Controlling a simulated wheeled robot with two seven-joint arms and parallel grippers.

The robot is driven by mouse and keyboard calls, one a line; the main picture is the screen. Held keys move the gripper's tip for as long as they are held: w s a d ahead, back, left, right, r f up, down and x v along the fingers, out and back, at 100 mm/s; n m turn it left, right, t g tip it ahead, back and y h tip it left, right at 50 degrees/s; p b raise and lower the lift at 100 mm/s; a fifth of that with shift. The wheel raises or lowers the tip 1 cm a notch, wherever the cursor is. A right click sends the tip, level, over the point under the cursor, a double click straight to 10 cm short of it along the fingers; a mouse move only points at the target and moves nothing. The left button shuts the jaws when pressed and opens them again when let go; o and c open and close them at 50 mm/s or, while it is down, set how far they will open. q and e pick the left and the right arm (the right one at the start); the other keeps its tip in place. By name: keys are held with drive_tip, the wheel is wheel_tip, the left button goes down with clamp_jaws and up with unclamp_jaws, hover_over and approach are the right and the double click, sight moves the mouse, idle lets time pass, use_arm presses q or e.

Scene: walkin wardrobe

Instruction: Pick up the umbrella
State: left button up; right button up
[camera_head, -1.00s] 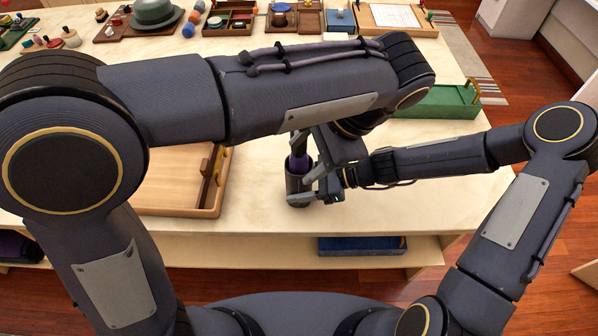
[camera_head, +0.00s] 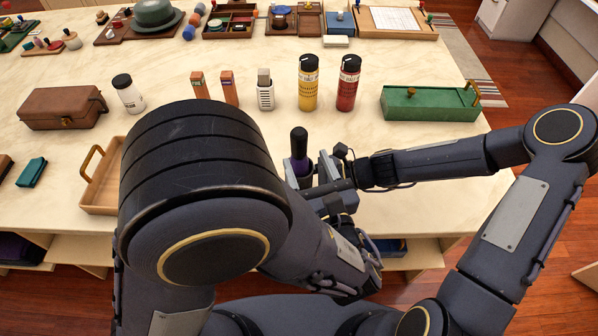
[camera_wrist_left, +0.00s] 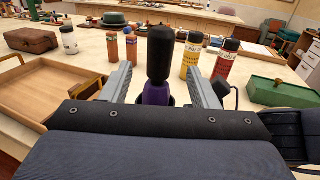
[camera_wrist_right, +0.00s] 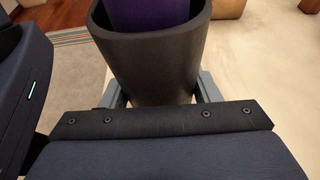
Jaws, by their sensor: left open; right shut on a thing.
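The umbrella stands upright, with a black handle (camera_head: 299,143) and a purple folded canopy (camera_wrist_left: 156,94). Its lower part is inside a dark round holder (camera_wrist_right: 150,65), where the purple canopy (camera_wrist_right: 146,14) shows at the top. My right gripper (camera_wrist_right: 160,88) is shut on the holder, with a finger on each side. My left gripper (camera_wrist_left: 159,72) is open, its fingers to either side of the umbrella around the lower handle, with gaps visible. In the head view the left gripper (camera_head: 318,182) is just in front of the umbrella, and my arms partly hide the holder.
Behind the umbrella stand a yellow bottle (camera_head: 308,85), a red bottle (camera_head: 348,85) and small boxes. A green case (camera_head: 430,103) lies at right. A wooden tray (camera_wrist_left: 40,92) is to the left. The tabletop between is clear.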

sight(302, 149)
use_arm(q)
drive_tip(key=shift+r+x, duration=0.15)
drive_tip(key=shift+x, duration=1.35)
drive_tip(key=shift+r+x, duration=0.15)
drive_tip(key=shift+x, duration=1.35)
clamp_jaws()
